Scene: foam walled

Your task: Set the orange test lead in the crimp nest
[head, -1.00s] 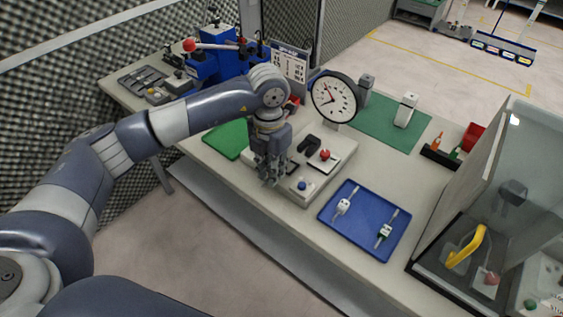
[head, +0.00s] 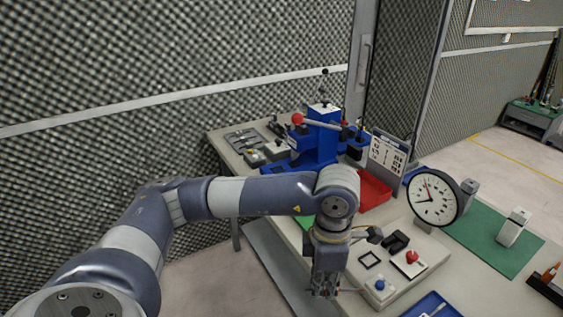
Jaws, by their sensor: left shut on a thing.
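My left gripper (head: 325,291) points down beside the front left edge of the pale fixture base (head: 345,258). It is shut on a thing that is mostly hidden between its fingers. A thin, pale reddish rod (head: 350,291) sticks out to the right of the fingers and looks like part of a test lead; its body colour is hard to tell. I cannot tell which part is the crimp nest. My right gripper is not in view.
A blue press (head: 318,142) with a red-knobbed lever stands at the back, by a red bin (head: 375,190) and a sign (head: 387,155). A round dial (head: 433,198) stands behind the base. A blue tray (head: 432,304) is cut off at the bottom. The green mat (head: 490,238) has free room.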

